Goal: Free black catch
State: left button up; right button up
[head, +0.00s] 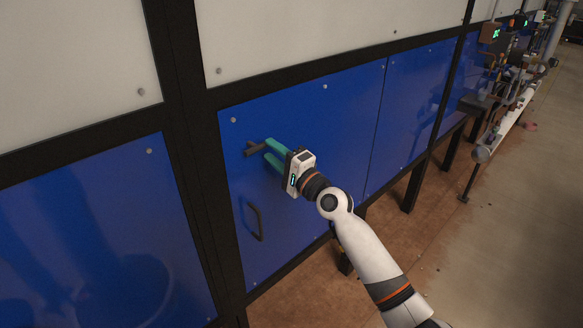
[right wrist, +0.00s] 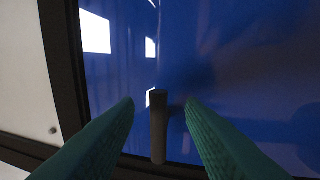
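The black catch (head: 254,149) is a short dark bar on the blue door panel (head: 310,130), near the door's left edge by the black frame. In the right wrist view the catch (right wrist: 158,126) stands as an upright dark bar between two green fingers. My right gripper (head: 268,151) has its green fingers apart at the catch in the head view. In the right wrist view the fingers (right wrist: 160,112) show clear gaps on both sides of the catch, so no contact is visible. My left gripper is not in view.
A black pull handle (head: 254,221) is on the door below the catch. Black frame posts (head: 186,130) border the blue panels. A bench with pipes and equipment (head: 500,90) stands at the right. The brown floor (head: 400,240) has free room in front of the panels.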

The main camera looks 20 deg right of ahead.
jog(key=b+v, duration=0.2)
jog(key=v, duration=0.8)
notch_tip(320, 180, down, 20)
jog(key=d+n+g+h, duration=0.1)
jog(key=d+g+h, duration=0.1)
jog(key=g+h, duration=0.15)
jog(key=s+f+n+g+h, duration=0.15)
jog(key=s+f, duration=0.25)
jog(key=f, duration=0.8)
jog(key=s+f+n+g+h, duration=0.1)
jog(key=s+f+n+g, duration=0.3)
jog(key=f, duration=0.8)
jog(key=s+a+f+n+g, duration=0.1)
jog(key=s+f+n+g, duration=0.2)
jog(key=s+f, duration=0.5)
jog(key=s+a+f+n+g+b, duration=0.1)
jog(key=s+f, duration=0.7)
jog(key=s, duration=1.2)
jog(key=s+a+f+n+g+h, duration=0.1)
jog(key=s+a+f+n+g, duration=0.2)
jog(key=s+f, duration=0.6)
jog(key=s+n+g, duration=0.2)
jog(key=s+n, duration=0.1)
jog(key=s, duration=0.2)
